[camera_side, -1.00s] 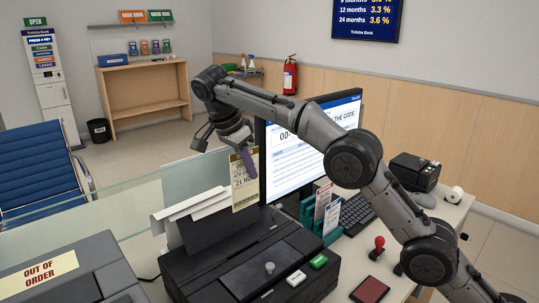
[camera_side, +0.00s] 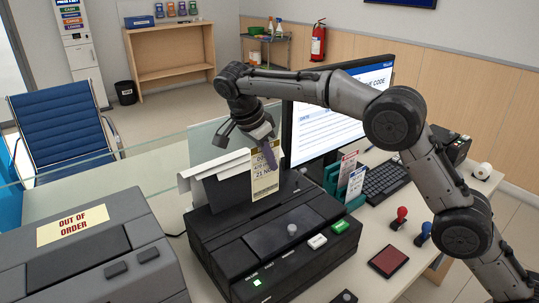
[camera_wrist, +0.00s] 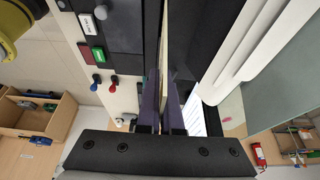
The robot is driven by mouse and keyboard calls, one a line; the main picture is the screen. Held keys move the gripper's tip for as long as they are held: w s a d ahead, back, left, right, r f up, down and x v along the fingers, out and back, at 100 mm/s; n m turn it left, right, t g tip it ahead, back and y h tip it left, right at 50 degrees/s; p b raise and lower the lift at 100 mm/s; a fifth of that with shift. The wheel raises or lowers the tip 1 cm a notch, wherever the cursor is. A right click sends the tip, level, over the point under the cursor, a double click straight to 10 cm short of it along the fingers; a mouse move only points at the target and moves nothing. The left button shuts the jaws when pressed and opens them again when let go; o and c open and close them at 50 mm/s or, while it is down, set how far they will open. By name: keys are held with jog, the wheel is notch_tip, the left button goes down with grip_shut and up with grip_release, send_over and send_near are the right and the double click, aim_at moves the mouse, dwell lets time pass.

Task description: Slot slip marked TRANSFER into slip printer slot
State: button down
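My gripper (camera_side: 270,152) is shut on the top of a cream slip (camera_side: 265,182) and holds it upright in the side view. The slip carries a dark heading too small to read and a date line starting "21 NO". Its lower edge is at the back of the black slip printer (camera_side: 272,238), in front of the printer's raised black rear panel; I cannot tell whether it has entered the slot, which is hidden. In the wrist view, my gripper's purple fingers (camera_wrist: 163,105) pinch the slip (camera_wrist: 164,45), seen nearly edge-on, beside the dark printer body (camera_wrist: 125,28).
A second grey printer (camera_side: 90,258) bears an OUT OF ORDER sign. A teal rack (camera_side: 354,203) holds other slips close to the right, near the monitor (camera_side: 330,115). Stamps (camera_side: 401,215) and a red pad (camera_side: 388,261) lie at right.

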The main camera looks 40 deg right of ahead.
aim_at(269, 180)
jog(key=shift+f, duration=6.45)
jog(key=shift+s+f, duration=0.1)
jog(key=shift+f, duration=0.25)
jog(key=c, duration=1)
grip_release()
jog(key=shift+s+f, duration=0.1)
jog(key=shift+w+r, duration=0.2)
jog(key=shift+r, duration=3.7)
